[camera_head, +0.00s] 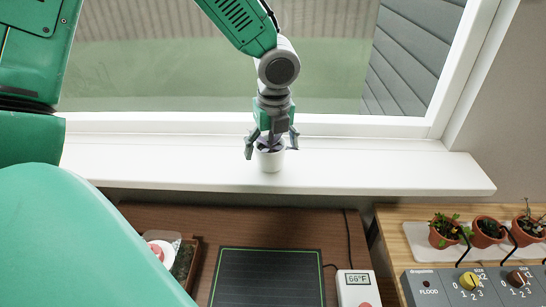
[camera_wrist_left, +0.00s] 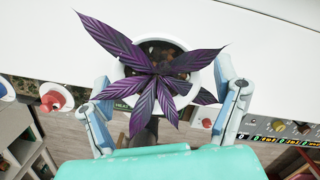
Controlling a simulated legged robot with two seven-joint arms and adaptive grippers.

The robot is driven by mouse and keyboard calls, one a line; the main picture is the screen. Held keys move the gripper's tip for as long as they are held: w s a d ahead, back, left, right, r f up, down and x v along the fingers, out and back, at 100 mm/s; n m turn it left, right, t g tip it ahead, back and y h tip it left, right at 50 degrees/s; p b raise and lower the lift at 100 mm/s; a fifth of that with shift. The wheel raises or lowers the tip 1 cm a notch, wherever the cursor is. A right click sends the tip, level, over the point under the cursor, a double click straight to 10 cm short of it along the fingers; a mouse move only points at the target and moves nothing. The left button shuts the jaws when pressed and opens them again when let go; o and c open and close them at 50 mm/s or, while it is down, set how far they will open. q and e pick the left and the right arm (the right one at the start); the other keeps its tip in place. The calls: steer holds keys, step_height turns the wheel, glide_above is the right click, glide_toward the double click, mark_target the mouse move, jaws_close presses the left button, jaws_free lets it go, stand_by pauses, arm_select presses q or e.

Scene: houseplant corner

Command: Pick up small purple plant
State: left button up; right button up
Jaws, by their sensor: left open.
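The small purple plant has long striped leaves and sits in a white pot (camera_head: 270,161) on the white window sill (camera_head: 380,172). In the left wrist view the purple plant (camera_wrist_left: 155,82) spreads its leaves over the pot's rim (camera_wrist_left: 205,80). My left gripper (camera_head: 271,148) is open, with one finger on each side of the pot. Its fingers also show in the wrist view (camera_wrist_left: 165,118), apart from the pot at left and right. In the head view the gripper hides most of the leaves. My right gripper is not in view.
Below the sill, a brown table holds a dark mat (camera_head: 267,280) and a white thermostat-like device (camera_head: 357,288). At right, several small potted plants stand on a tray (camera_head: 420,240) behind a grey control panel (camera_head: 425,290). The sill is clear on both sides of the pot.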

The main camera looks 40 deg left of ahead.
mark_target(270, 150)
arm_select(q)
steer(key=f, duration=0.1)
steer(key=a+f, duration=0.1)
steer(key=f, duration=0.2)
steer(key=shift+w+a, duration=0.2)
steer(key=shift+a, duration=0.1)
steer(key=shift+s+d+r, duration=0.1)
steer(key=shift+d+r, duration=0.05)
steer(key=shift+d, duration=0.2)
steer(key=shift+c, duration=0.8)
steer(key=shift+d+r, duration=0.1)
steer(key=shift+d, duration=0.2)
steer(key=c, duration=1.2)
steer(key=shift+a, duration=0.2)
